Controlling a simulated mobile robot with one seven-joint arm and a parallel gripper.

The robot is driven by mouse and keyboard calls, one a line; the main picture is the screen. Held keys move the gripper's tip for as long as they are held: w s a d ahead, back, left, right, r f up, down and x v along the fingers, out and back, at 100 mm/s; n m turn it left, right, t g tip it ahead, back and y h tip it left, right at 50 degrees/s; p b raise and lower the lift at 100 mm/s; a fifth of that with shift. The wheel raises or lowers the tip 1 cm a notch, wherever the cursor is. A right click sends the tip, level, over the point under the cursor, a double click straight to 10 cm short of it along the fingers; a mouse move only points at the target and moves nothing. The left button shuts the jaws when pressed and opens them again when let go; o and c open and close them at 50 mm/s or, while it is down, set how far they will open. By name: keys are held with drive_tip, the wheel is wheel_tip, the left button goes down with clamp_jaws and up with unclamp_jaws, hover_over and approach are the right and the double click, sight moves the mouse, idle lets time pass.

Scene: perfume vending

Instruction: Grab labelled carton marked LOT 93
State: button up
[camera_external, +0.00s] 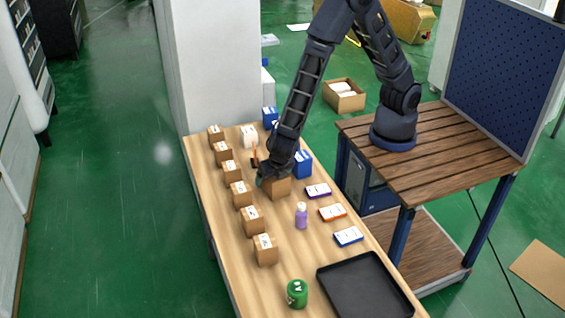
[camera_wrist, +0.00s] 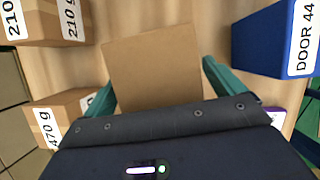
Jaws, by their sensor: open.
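A plain brown carton (camera_wrist: 152,70) is between the two teal fingers of my gripper (camera_wrist: 158,92) in the wrist view. The fingers are open on either side of it; the right finger is close to its side, and I cannot tell if either touches. Its visible face has no label. In the outside view the carton (camera_external: 279,189) stands on the wooden table, partly hidden under my gripper (camera_external: 268,180). I cannot read LOT 93 on any carton; labels on the row of brown cartons (camera_external: 265,256) are too small there.
A blue box (camera_wrist: 275,40) marked DOOR 44 is close on the right, and cartons marked 470 g (camera_wrist: 62,112) and 210 g (camera_wrist: 42,22) are on the left. A purple bottle (camera_external: 301,216), green jar (camera_external: 297,293), flat boxes (camera_external: 332,212) and black tray (camera_external: 328,285) are on the table.

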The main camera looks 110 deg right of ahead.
drive_tip(key=shift+c, duration=0.2)
drive_tip(key=c, duration=1.1)
